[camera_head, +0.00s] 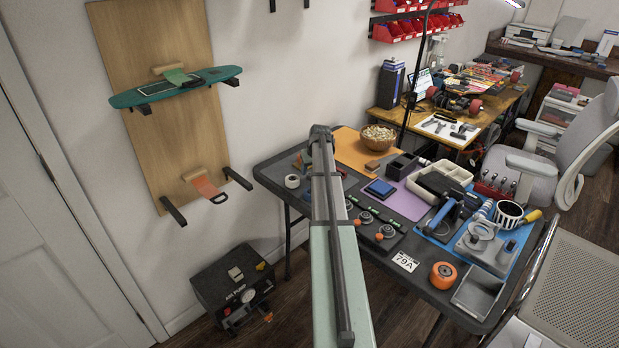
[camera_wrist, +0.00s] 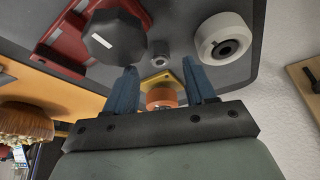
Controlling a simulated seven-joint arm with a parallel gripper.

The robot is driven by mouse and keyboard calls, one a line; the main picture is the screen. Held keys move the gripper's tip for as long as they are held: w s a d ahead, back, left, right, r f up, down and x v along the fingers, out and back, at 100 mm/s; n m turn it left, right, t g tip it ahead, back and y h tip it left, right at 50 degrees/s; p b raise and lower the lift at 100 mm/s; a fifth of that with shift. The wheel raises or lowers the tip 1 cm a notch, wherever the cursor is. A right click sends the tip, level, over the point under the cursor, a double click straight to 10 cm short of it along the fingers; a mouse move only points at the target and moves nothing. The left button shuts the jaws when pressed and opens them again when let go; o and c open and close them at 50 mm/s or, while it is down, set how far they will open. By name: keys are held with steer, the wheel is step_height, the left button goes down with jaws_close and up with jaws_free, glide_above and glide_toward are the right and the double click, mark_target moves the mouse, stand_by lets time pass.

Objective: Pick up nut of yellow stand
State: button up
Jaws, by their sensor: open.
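In the wrist view, my gripper (camera_wrist: 160,80) is open, with its two blue fingers spread apart and pointing at the dark table. A yellow piece (camera_wrist: 158,78), likely the yellow stand, shows in the gap between the fingers, with an orange round part (camera_wrist: 161,98) right by it. A small grey metal ring-like piece (camera_wrist: 158,48) lies beyond the fingertips; I cannot tell whether it is the nut. No nut shows clearly on the yellow piece, and the gripper base partly hides the orange part. In the head view my arm hides the gripper and this spot.
A white wheel (camera_wrist: 223,38) lies right of the fingers, and a black many-sided knob (camera_wrist: 115,35) by a red part (camera_wrist: 72,40) lies left. In the head view the dark table (camera_head: 272,173) is crowded on the right; a wooden bowl (camera_head: 378,138) stands at the back.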

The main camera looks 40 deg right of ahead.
mark_target(310, 174)
steer(key=x, duration=0.3)
steer(key=shift+f, duration=0.1)
steer(key=shift+c, duration=0.3)
jaws_close()
